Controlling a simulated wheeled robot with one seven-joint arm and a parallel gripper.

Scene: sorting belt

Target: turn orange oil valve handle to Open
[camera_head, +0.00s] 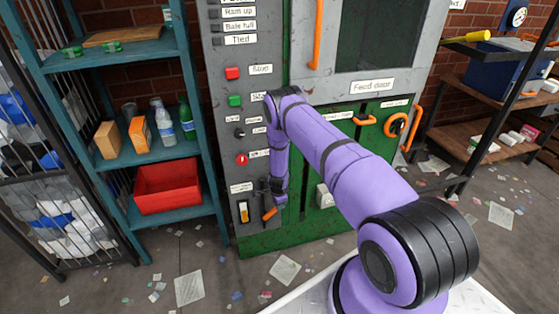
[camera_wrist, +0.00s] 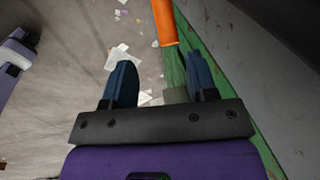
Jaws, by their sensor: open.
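An orange handle (camera_head: 269,213) shows low on the grey control panel, at the lower end of my arm. In the wrist view an orange bar (camera_wrist: 164,22), which looks like this handle, enters from the top edge. My gripper (camera_wrist: 160,62) is open, with a dark blue finger on each side. The bar's near end lies beyond the fingertips and roughly in line with the gap between them; nothing is held. In the head view my gripper (camera_head: 272,189) is small and dark just above the handle. My forearm hides part of the panel, and I cannot read the handle's label.
The grey panel carries a red button (camera_head: 232,73), a green button (camera_head: 235,100) and a lit switch (camera_head: 243,212). Another orange lever (camera_head: 364,121) and an orange ring (camera_head: 396,124) are at right. A teal shelf (camera_head: 120,60) stands close at left. Paper scraps litter the floor.

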